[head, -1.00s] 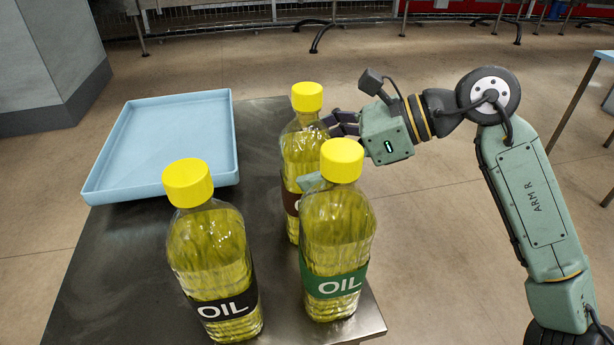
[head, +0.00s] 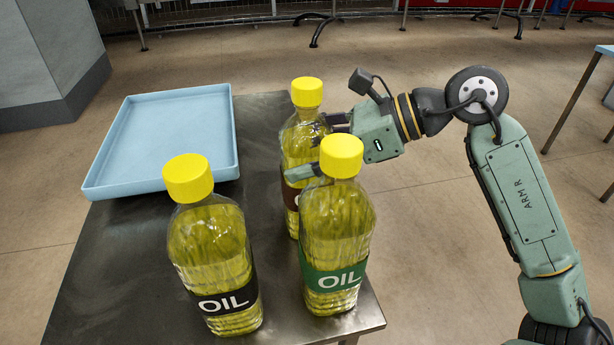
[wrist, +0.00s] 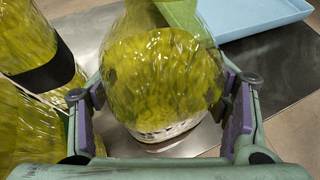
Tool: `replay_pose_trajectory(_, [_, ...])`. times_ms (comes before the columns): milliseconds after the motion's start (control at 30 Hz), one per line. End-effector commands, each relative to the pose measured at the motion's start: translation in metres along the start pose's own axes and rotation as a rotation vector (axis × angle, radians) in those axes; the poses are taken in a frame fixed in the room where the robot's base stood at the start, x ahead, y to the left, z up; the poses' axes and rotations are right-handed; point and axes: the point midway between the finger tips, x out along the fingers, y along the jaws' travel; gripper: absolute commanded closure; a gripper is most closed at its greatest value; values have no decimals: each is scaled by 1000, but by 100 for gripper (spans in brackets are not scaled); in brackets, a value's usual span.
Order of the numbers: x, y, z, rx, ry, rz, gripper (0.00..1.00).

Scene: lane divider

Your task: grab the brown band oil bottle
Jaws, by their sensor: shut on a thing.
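The brown band oil bottle (head: 292,164) stands upright on the dark metal table, behind the green band bottle (head: 336,230) and partly hidden by it. It has a yellow cap and a brown label. My gripper (head: 312,145) reaches it from the right, below the cap, and is shut on it. In the wrist view the bottle (wrist: 162,75) fills the space between the two fingers (wrist: 160,115). The black band bottle (head: 212,255) stands at the front left, apart from my gripper.
A light blue tray (head: 112,188) lies at the table's back left. The dark metal table (head: 110,265) is clear at the left front. The green band bottle is close beside my near finger. Floor lies to the right of the table.

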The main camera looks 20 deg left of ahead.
Motion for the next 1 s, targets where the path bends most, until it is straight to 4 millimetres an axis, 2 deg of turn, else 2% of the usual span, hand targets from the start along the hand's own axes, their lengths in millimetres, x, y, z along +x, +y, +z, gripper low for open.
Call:
replay_pose_trajectory(67, [0,0,0,0,0,0,53])
replay_pose_trajectory(633, [0,0,0,0,0,0,91])
replay_pose_trajectory(867, [-1,0,2,-1,-3,-2,92])
replay_pose_trajectory(1000, [-5,0,9,-2,-2,-2,92])
